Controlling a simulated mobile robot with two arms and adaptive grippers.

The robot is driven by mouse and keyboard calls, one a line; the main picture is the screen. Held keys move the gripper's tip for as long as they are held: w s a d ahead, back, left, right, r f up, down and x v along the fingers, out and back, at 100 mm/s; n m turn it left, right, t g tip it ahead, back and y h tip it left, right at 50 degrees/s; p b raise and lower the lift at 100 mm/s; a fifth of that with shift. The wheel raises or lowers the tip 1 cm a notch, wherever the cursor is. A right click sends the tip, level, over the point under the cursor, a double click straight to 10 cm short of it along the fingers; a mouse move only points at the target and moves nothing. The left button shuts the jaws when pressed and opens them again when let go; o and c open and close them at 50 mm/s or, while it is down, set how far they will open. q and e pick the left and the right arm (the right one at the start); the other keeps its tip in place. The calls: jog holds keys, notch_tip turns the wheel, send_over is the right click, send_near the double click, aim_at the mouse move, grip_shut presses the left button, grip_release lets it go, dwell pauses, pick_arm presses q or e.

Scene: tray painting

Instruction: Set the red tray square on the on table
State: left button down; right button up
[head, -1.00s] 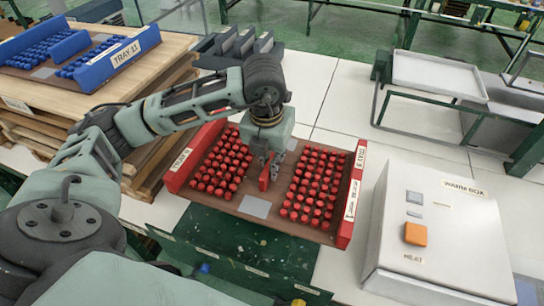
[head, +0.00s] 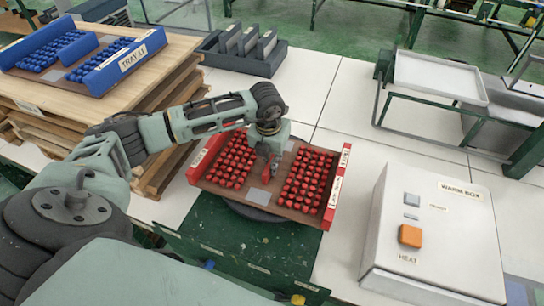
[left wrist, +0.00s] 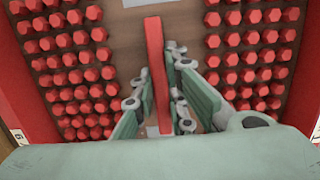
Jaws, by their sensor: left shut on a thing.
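The red tray (head: 331,205) has red end walls, a brown deck with several rows of red pieces, and a red upright grip bar (left wrist: 154,50) in its middle. My left gripper (head: 268,166) comes down over the middle of the tray. In the left wrist view its fingers (left wrist: 160,95) close on both sides of the bar. A dark round disc (head: 250,212) shows under the tray's front edge, above a green panel (head: 225,235). I cannot tell whether the tray touches the disc. The tray sits turned slightly relative to the white table (head: 345,105). My right gripper is not in view.
A blue tray (head: 125,68) lies on stacked wooden boards (head: 170,110) at left. A dark rack (head: 240,62) stands behind. The white warm box (head: 435,235) with an orange button stands close at right. A grey tray (head: 440,78) on a green frame is further back.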

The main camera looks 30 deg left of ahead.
pick_arm(q)
jog(key=shift+w, duration=0.1)
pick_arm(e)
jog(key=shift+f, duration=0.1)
pick_arm(q)
jog(key=c, duration=2.2)
grip_release()
jog(key=shift+f, duration=0.15)
jog(key=o, duration=0.4)
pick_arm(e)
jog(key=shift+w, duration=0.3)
pick_arm(q)
jog(key=shift+o, duration=0.2)
jog(key=shift+r, duration=0.25)
notch_tip(320, 180, up, 12)
jog(key=s+b, duration=0.2)
jog(key=b, duration=0.1)
jog(key=shift+d, duration=0.25)
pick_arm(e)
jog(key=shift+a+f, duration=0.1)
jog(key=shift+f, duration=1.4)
pick_arm(q)
jog(key=shift+f, duration=0.2)
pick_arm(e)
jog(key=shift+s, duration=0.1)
